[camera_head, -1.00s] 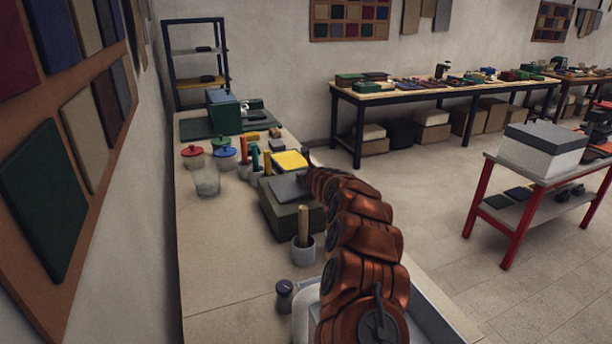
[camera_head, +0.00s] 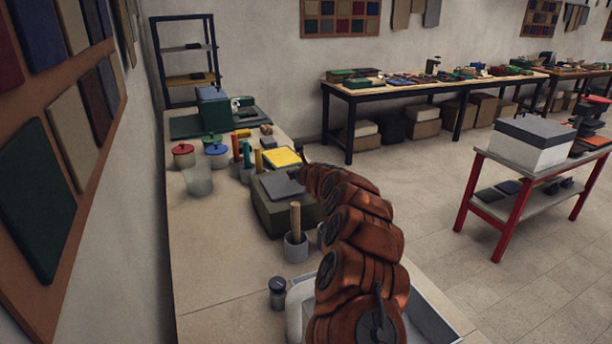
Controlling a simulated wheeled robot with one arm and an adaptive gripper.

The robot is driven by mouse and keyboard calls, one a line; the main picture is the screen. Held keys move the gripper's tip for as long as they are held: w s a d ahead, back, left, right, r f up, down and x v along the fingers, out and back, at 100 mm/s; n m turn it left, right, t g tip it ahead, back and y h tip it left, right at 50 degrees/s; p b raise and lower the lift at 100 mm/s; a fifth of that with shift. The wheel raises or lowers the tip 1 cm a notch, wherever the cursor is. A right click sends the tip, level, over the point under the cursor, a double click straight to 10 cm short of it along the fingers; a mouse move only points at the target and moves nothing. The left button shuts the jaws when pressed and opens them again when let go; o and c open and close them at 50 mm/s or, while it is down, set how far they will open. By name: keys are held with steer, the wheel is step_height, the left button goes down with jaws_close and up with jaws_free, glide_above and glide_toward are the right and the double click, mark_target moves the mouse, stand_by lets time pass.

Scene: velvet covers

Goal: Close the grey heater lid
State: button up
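A dark box (camera_head: 282,217) stands on the long bench, with a flat grey panel (camera_head: 281,185) at its top that looks like the grey heater lid. I cannot tell how far the panel is raised from the box. My copper-coloured arm reaches from the bottom of the picture, along the box's right side. My gripper (camera_head: 303,152) is a small dark shape at the arm's far end, just beyond the box's back right and near a yellow panel (camera_head: 283,157). Its fingers are too small and hidden to read, and no hold on the lid shows.
A cup with a wooden-handled tool (camera_head: 296,243) stands in front of the box, beside my arm. A small dark-lidded jar (camera_head: 278,292) is nearer. Colour-lidded pots (camera_head: 215,150) and upright coloured handles (camera_head: 247,155) stand behind left. The bench's left front is clear.

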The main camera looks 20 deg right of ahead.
mark_target(304, 191)
steer(key=shift+s+a+r, duration=0.15)
steer(key=shift+s+a, duration=0.05)
steer(key=shift+s, duration=0.5)
steer(key=shift+v, duration=0.85)
steer(key=shift+s+r, duration=0.2)
steer(key=shift+s, duration=0.3)
steer(key=shift+s+d+r, duration=0.2)
steer(key=shift+s, duration=0.5)
steer(key=shift+s+a+r, duration=0.1)
steer(key=shift+s+r, duration=0.2)
steer(key=shift+s, duration=0.3)
steer(key=shift+s+r, duration=0.1)
steer(key=shift+s, duration=0.65)
steer(key=shift+v, duration=0.8)
steer(key=shift+r, duration=0.15)
